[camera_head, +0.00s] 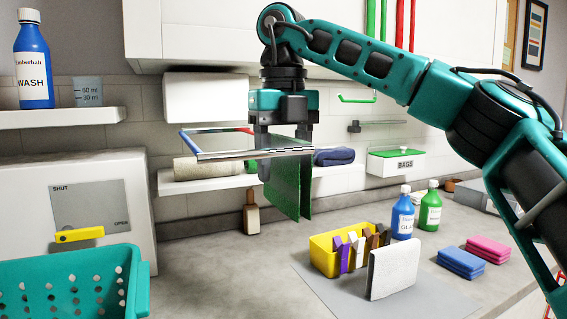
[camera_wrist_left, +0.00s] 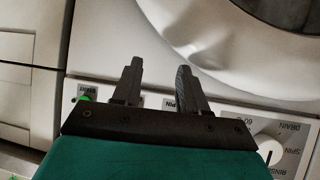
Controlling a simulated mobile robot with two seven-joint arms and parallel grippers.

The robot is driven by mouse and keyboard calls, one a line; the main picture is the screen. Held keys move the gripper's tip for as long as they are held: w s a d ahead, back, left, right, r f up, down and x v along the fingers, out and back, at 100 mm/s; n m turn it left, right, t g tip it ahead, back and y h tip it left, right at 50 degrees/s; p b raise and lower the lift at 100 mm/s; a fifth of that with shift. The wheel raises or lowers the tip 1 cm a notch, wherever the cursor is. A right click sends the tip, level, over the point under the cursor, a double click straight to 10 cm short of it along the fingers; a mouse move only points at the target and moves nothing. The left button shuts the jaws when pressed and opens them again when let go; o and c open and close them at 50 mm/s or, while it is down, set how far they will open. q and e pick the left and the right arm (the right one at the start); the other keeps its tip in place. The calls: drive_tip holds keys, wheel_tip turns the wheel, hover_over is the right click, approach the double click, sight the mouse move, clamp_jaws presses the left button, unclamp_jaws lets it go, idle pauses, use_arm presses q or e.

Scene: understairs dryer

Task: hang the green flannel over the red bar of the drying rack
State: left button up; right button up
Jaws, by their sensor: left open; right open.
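The green flannel (camera_head: 284,190) hangs down in two layers at the right end of the drying rack. Its top edge is partly hidden by my gripper and the rack, so I cannot tell which bar bears it. The rack's chrome front bar (camera_head: 240,153) shows, with a blue part at left and a short red part (camera_head: 245,130) at the back. My right gripper (camera_head: 283,165) points down with its fingers apart, one on each side of the flannel's top. My left gripper (camera_wrist_left: 158,76) is open and empty in the left wrist view, in front of a machine's control panel.
A shelf with a rolled towel (camera_head: 200,167) and a folded blue cloth (camera_head: 334,157) lies behind the rack. A yellow box (camera_head: 325,260), bottles and sponges stand on the counter below. A teal basket (camera_head: 65,285) is at front left. The round machine door (camera_wrist_left: 225,45) is near my left gripper.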

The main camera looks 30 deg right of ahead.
wheel_tip(320, 180, up, 11)
drive_tip(key=p, duration=0.5)
drive_tip(key=shift+p, duration=0.35)
drive_tip(key=shift+r+p, duration=0.45)
drive_tip(key=shift+r, duration=0.25)
use_arm(q)
drive_tip(key=shift+y, duration=0.4)
drive_tip(key=r, duration=0.1)
drive_tip(key=a+r, duration=0.1)
drive_tip(key=r, duration=0.1)
drive_tip(key=s+r, duration=0.1)
drive_tip(key=shift+a+r, duration=0.25)
drive_tip(key=shift+r, duration=0.15)
use_arm(e)
drive_tip(key=shift+f, duration=0.1)
